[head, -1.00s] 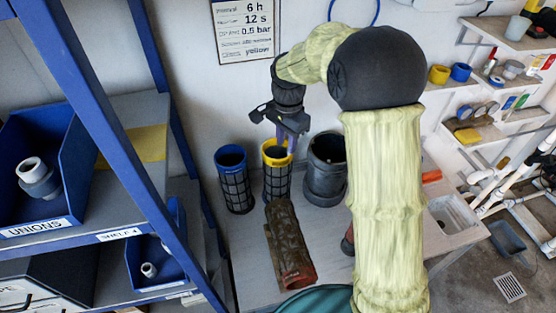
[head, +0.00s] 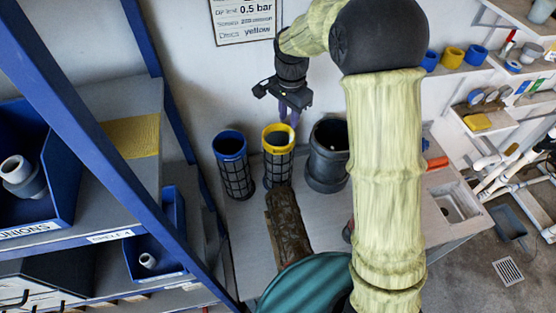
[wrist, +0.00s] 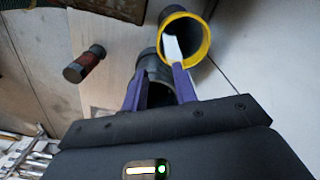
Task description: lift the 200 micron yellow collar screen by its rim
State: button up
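The yellow collar screen (head: 278,165), a dark mesh cylinder with a yellow rim, stands upright on the bench in the head view, between the blue-collared screen (head: 233,170) and a dark grey pot (head: 327,160). Its yellow rim also shows in the wrist view (wrist: 206,48). My gripper (head: 289,125) points down just above the rim's right side. In the wrist view my gripper (wrist: 155,80) has its purple fingers apart, with nothing held between them. The right finger overlaps the rim's near edge, and a pale strip beyond it shows against the opening. I cannot tell whether it touches.
A brown, crusted mesh cylinder (head: 288,228) lies in front of the screen. A teal round object (head: 310,285) is in the foreground. Blue shelving (head: 85,120) stands at left, wall shelves at right.

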aim_at(287, 152)
notch_tip(287, 152, down, 11)
jog(key=p, duration=0.3)
jog(key=shift+s+a+r, duration=0.1)
jog(key=shift+a+r, duration=0.05)
jog(key=shift+f+p, duration=1.8)
jog(key=shift+f, duration=0.85)
grip_shut()
